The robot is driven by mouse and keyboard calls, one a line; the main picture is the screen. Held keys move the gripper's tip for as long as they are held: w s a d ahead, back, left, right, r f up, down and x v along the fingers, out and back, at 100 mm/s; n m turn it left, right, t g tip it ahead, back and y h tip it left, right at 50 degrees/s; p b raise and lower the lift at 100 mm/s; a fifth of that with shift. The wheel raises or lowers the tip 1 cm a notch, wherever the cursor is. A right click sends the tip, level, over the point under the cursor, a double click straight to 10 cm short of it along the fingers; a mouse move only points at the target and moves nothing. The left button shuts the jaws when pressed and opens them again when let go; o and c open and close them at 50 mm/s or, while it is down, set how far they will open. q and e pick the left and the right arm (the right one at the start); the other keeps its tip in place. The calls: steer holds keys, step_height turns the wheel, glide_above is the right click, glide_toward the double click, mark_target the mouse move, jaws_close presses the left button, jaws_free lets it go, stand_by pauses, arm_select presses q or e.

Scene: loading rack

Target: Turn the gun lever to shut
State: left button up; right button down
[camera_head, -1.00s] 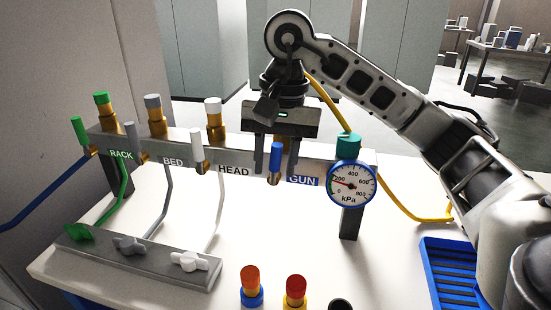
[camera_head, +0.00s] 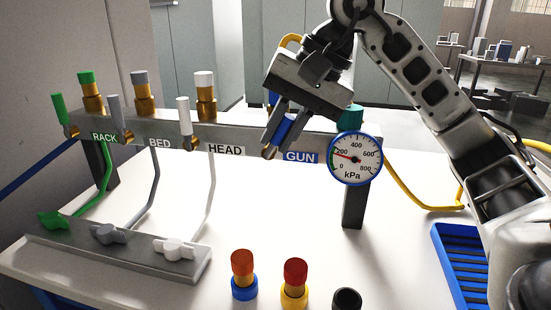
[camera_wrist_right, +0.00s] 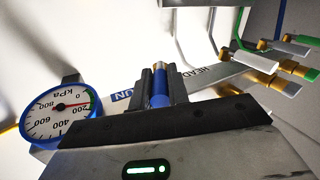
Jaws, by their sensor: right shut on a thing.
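The gun lever (camera_head: 285,129) is a blue handle on a brass valve above the GUN label (camera_head: 301,157) on the grey manifold bar (camera_head: 240,134). It is tilted, its top leaning right. My right gripper (camera_head: 279,128) is shut on the gun lever from above and tilted with it. In the right wrist view the blue lever (camera_wrist_right: 160,88) stands between the two dark fingers, with its brass end showing beyond them. The gauge (camera_head: 355,158) to the right has its red needle a little under 200 kPa. My left gripper is not in view.
Green, grey and white levers (camera_head: 184,115) stand left along the bar, leaning slightly left. Winged fittings (camera_head: 173,248) sit on a grey strip in front. Capped connectors (camera_head: 294,282) stand at the front, and a blue tray (camera_head: 462,262) lies right. The white tabletop between is clear.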

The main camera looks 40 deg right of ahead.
steer(key=shift+s+d+f+t+y+b, duration=0.2)
steer(key=shift+t+y+b, duration=0.25)
steer(key=shift+b, duration=0.7)
steer(key=shift+s+d+f+t+y+b, duration=0.1)
steer(key=shift+f+t+y+b, duration=0.25)
steer(key=shift+b, duration=0.75)
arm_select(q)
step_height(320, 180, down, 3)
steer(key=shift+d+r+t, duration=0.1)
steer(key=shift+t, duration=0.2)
arm_select(e)
steer(key=shift+r, duration=0.15)
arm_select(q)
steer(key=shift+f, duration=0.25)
arm_select(e)
steer(key=shift+r, duration=0.15)
steer(key=c, duration=1.3)
jaws_free()
steer(key=shift+c, duration=0.2)
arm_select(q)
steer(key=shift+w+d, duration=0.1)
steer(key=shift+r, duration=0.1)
